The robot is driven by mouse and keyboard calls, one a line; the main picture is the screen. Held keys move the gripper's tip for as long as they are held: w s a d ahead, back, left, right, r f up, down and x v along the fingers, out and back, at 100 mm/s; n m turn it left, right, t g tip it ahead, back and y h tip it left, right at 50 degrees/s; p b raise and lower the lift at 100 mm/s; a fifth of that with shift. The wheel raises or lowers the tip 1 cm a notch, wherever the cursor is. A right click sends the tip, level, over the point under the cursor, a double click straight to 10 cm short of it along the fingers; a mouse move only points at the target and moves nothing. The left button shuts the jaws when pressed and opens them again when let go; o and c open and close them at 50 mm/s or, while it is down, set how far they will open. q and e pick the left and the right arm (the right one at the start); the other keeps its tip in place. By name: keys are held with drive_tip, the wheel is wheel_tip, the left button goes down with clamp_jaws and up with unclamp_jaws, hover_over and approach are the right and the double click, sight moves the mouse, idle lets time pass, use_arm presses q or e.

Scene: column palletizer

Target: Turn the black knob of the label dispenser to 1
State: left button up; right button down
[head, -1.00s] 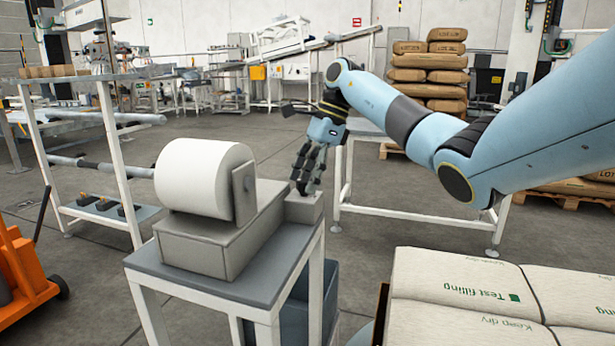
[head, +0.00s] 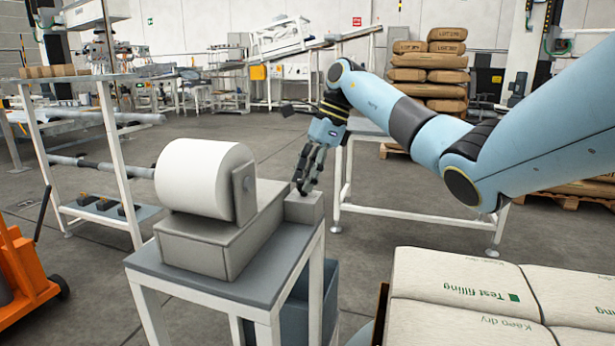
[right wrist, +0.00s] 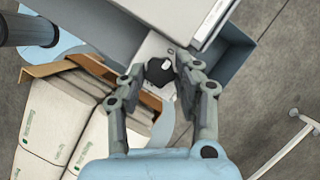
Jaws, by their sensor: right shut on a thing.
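The label dispenser (head: 215,245) is a grey box with a large white roll (head: 200,178) on it, standing on a small table. A lower grey block (head: 306,207) sits at its right end. My right gripper (head: 303,188) reaches down to the top of that block. In the right wrist view the black knob (right wrist: 156,71) lies between the fingertips of my right gripper (right wrist: 161,74), which are shut on it. The knob shows a small pale mark. I cannot read any number beside it. My left gripper is in neither view.
The dispenser's table (head: 278,290) has white legs, with a blue-grey bin (head: 293,318) beneath. Pale sacks (head: 455,285) lie stacked at the lower right. A white-framed table (head: 420,215) stands behind my right arm. Orange equipment (head: 25,270) is at the left edge.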

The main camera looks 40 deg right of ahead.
drive_tip(key=m+t+h, duration=0.1)
drive_tip(key=m, duration=0.3)
drive_tip(key=shift+s+a+r+p, duration=0.1)
drive_tip(key=shift+p, duration=0.25)
drive_tip(key=m, duration=0.2)
drive_tip(key=m+t+h, duration=0.1)
drive_tip(key=m, duration=0.1)
drive_tip(key=shift+a+h+p, duration=0.15)
drive_tip(key=shift+h+p, duration=0.15)
drive_tip(key=shift+p, duration=0.1)
drive_tip(key=m, duration=0.2)
drive_tip(key=m+h, duration=0.1)
drive_tip(key=m, duration=0.2)
drive_tip(key=shift+a+h+p, duration=0.15)
drive_tip(key=shift+h+p, duration=0.15)
drive_tip(key=shift+p, duration=0.05)
drive_tip(key=shift+a+m+h, duration=0.1)
drive_tip(key=shift+m+h, duration=0.7)
drive_tip(key=shift+m, duration=1.1)
drive_tip(key=c, duration=1)
unclamp_jaws()
drive_tip(key=shift+o, duration=0.2)
